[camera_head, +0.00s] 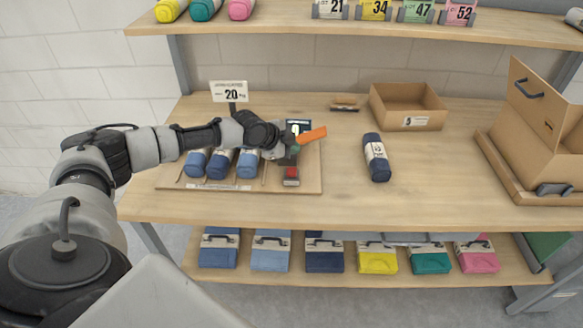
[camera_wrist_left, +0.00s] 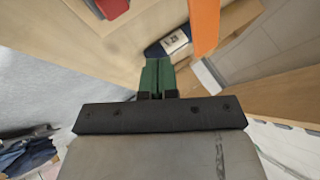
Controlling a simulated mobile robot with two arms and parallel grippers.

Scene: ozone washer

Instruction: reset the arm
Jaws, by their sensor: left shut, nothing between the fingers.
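My left arm (camera_head: 150,148) reaches in from the left over the table. My left gripper (camera_head: 290,155) is above the right end of a wooden board, close to a small device with a red part (camera_head: 291,176). In the left wrist view the green fingers (camera_wrist_left: 157,75) are together with nothing between them. An orange piece (camera_head: 312,135) shows beside the gripper; it also shows in the left wrist view (camera_wrist_left: 205,25), and I cannot tell what it belongs to. My right gripper is not in view.
Several blue rolls (camera_head: 222,163) lie on the wooden board (camera_head: 200,186) under my arm. A dark blue roll (camera_head: 377,157) lies on the open table to the right. A shallow box (camera_head: 408,106), a larger box (camera_head: 530,125) and a number sign (camera_head: 229,92) stand around. Shelves lie above and below.

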